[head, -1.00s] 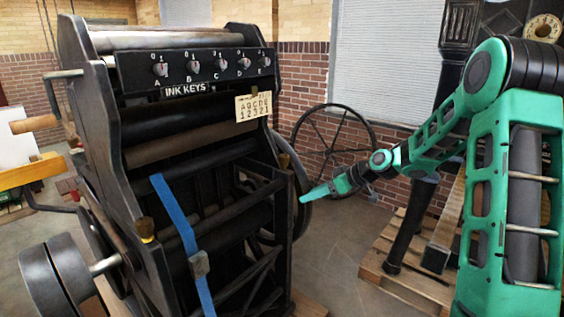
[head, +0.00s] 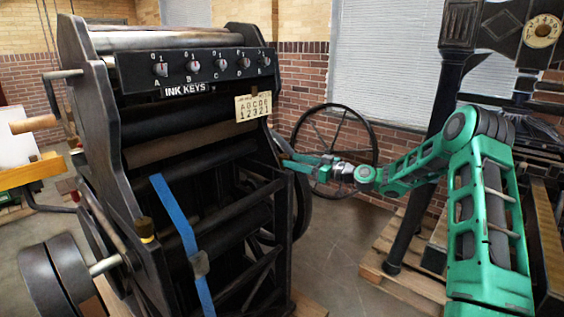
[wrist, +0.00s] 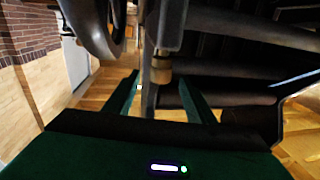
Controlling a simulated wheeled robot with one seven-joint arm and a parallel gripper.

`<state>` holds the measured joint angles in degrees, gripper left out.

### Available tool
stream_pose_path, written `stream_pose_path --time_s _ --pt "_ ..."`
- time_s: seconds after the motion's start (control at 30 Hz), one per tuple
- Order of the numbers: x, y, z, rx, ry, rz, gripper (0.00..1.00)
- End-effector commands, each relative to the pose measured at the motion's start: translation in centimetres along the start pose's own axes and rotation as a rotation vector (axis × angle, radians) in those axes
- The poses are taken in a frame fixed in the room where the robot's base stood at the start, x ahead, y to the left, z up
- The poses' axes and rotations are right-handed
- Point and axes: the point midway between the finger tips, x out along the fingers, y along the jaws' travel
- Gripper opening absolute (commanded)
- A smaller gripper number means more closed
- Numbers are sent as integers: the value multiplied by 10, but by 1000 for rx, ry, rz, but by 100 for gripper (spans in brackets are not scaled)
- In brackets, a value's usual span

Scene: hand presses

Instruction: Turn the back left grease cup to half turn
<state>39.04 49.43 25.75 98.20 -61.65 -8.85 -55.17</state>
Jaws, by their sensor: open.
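In the wrist view a small brass grease cup (wrist: 161,71) hangs at the end of a dark metal post, between my two finger ends. My gripper (wrist: 160,79) is open, with a finger on each side of the cup and gaps showing. In the head view my gripper (head: 290,164) is at the right side of the black press (head: 225,130), its tips partly hidden by the frame. Another brass grease cup (head: 146,229) shows on the near left side of the press. The cup at my gripper is hidden in the head view.
Dark rollers and bars lie close to the right of my fingers in the wrist view. A spoked flywheel (head: 335,140) stands behind my forearm. A blue strap (head: 182,240) hangs down the press front. A wooden pallet (head: 405,285) is on the floor at right.

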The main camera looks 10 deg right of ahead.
Motion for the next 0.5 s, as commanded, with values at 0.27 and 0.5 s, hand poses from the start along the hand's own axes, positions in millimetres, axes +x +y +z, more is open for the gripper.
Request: stream_pose_path --time_s 0.27,0.5 --pt "42 -1 0 -1 0 -2 50" --pt "54 0 0 0 -1 0 50"
